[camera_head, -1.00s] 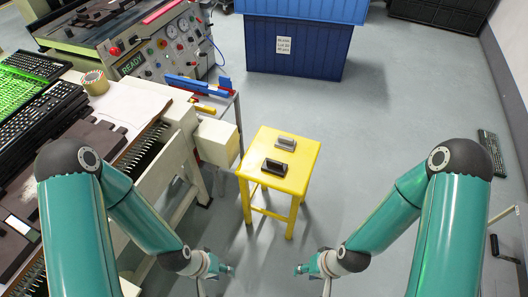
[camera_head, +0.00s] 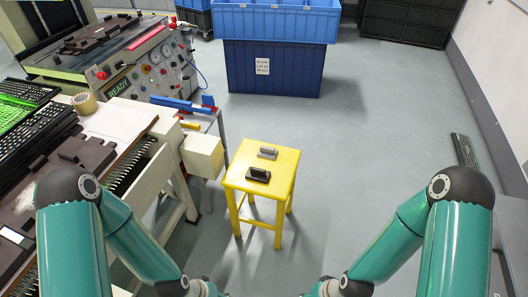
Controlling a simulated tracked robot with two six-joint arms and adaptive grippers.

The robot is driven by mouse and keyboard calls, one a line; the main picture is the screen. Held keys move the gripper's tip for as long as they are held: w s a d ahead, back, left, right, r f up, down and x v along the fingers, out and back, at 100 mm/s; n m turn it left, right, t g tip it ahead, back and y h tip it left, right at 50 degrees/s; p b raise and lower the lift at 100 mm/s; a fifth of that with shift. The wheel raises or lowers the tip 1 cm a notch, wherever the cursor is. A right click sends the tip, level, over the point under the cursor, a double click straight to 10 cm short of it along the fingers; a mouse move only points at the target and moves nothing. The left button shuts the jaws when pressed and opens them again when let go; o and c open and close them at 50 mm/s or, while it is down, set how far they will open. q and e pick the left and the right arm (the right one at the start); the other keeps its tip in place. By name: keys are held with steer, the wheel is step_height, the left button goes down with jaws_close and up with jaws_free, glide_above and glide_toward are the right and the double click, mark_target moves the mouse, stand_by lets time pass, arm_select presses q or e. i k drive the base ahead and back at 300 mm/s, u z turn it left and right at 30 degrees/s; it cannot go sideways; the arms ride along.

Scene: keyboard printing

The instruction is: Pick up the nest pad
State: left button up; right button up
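No object is clearly marked as the nest pad. On the yellow stool (camera_head: 262,158) lie two small blocks, a grey one (camera_head: 268,152) at the back and a black one (camera_head: 258,174) in front. Dark brown shaped plates (camera_head: 84,152) lie on the bench at the left; I cannot tell whether one is the pad. My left gripper (camera_head: 212,290) and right gripper (camera_head: 314,292) are at the bottom edge, mostly cut off. Both are away from the stool and the bench plates. Their fingers cannot be made out.
A printing machine (camera_head: 120,65) stands at the back left, with keyboards (camera_head: 40,120) and a tape roll (camera_head: 85,103) on the bench. Blue bins (camera_head: 285,68) stand behind the stool. A keyboard (camera_head: 464,150) lies on the floor by the right wall. The floor right of the stool is clear.

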mark_target(265, 152)
steer(key=i, duration=0.9)
steer(key=u, duration=0.2)
steer(key=k, duration=0.95)
steer(key=z, duration=0.35)
steer(key=i, duration=1)
steer(key=u, duration=1.5)
